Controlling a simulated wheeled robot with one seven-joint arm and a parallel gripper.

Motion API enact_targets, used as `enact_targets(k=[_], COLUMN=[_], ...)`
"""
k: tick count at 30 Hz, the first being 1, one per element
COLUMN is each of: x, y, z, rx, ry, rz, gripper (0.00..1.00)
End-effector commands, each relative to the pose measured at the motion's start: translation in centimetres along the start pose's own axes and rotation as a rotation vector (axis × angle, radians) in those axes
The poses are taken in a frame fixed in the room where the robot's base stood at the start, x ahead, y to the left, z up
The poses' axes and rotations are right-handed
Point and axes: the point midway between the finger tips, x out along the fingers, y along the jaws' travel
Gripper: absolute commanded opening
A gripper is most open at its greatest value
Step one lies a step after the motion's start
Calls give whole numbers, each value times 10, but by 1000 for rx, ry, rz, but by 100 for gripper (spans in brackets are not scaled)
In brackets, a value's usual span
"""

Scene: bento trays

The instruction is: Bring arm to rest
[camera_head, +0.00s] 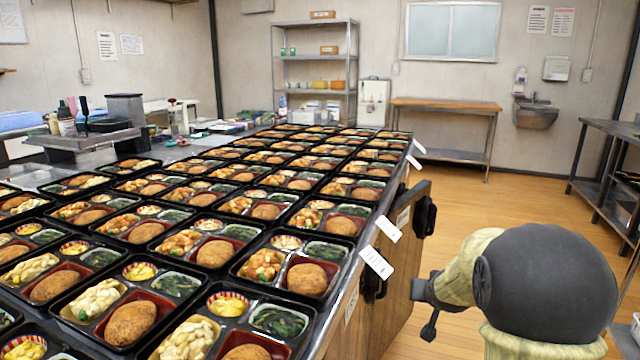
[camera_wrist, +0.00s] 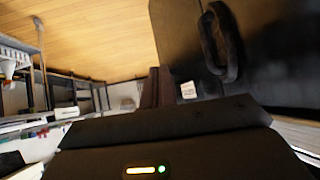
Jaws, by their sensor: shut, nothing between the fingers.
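My gripper (camera_head: 428,308) is at the lower right of the head view, beside the wooden side of the long counter and below its top. It is small and dark there, shut and empty. My arm (camera_head: 545,290) is folded, with its dark round joint in front. In the wrist view, my gripper's dark body (camera_wrist: 160,145) fills the bottom, with a small yellow and green light on it.
Filled bento trays (camera_head: 215,255) cover the counter top in rows. White tags (camera_head: 377,262) and dark handles (camera_head: 424,217) stick out from the counter's side, close to my gripper. The wooden floor (camera_head: 520,205) is open to the right, up to a metal table (camera_head: 612,126).

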Motion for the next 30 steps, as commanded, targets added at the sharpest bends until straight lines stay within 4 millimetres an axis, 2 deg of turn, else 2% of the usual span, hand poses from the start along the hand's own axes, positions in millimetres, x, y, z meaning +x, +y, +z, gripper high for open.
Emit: enact_targets(k=[1,9,18,20,30], x=[-19,-101,-178,-187,-226], y=[-8,-34,-43,-43,-45], z=[21,136,228,213,166], rx=[-14,-113,-211,-210,-207], ry=[-63,-379,-628,-625,-621], rz=[-4,-40,-92,-91,-89], gripper=[0,0,0,0,0])
